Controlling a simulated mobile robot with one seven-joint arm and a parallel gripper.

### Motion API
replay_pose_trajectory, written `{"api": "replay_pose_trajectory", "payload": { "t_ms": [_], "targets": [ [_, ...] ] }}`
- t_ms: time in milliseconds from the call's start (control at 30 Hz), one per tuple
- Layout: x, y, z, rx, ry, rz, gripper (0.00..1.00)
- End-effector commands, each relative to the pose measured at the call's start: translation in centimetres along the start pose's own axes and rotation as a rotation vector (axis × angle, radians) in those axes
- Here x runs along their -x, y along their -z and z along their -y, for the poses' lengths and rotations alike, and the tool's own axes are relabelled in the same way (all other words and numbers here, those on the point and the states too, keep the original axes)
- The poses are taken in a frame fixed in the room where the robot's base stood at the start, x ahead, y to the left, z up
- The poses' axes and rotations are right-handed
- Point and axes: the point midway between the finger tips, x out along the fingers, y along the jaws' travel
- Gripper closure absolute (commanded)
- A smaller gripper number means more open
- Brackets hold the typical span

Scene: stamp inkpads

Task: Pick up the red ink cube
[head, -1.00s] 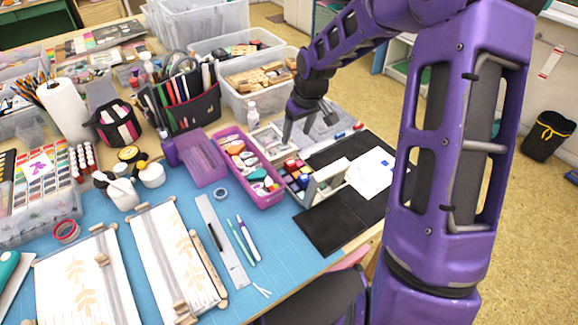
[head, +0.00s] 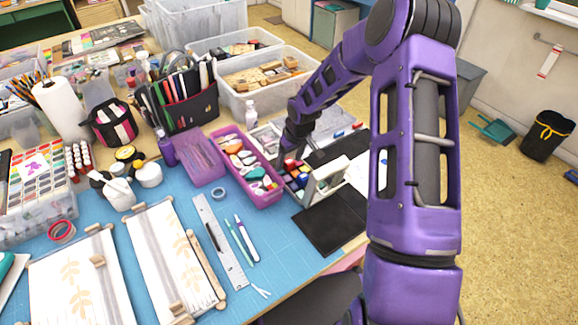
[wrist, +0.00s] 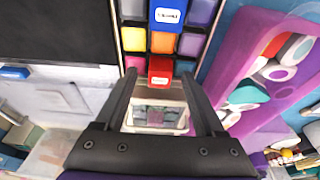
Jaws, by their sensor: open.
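The red ink cube (wrist: 160,66) shows in the wrist view with a pale label on its near face. It sits at the near end of a grid of coloured ink cubes, and a raised blue cube (wrist: 168,15) stands further along. My gripper (wrist: 159,78) is open, with one fingertip on each side of the red cube; I cannot tell whether they touch it. In the head view my gripper (head: 285,158) is low over the far end of the ink cube tray, and its fingertips and the red cube are mostly hidden there.
A purple bin (head: 266,198) of craft pieces stands left of the ink cubes. A pale upright holder (head: 326,182) stands close on their right. A black mat (head: 327,226) lies in front. A clear box (wrist: 155,118) with small blocks lies beyond the cubes.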

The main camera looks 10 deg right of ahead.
Motion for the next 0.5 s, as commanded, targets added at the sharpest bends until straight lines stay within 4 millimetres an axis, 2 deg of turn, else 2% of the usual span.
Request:
{"api": "replay_pose_trajectory", "payload": {
  "t_ms": [233,500],
  "targets": [
    [-0.16,0.03,-0.04,0.000,-0.001,-0.001,0.29],
    [-0.15,0.02,-0.03,0.000,0.000,0.000,0.77]
  ]
}}
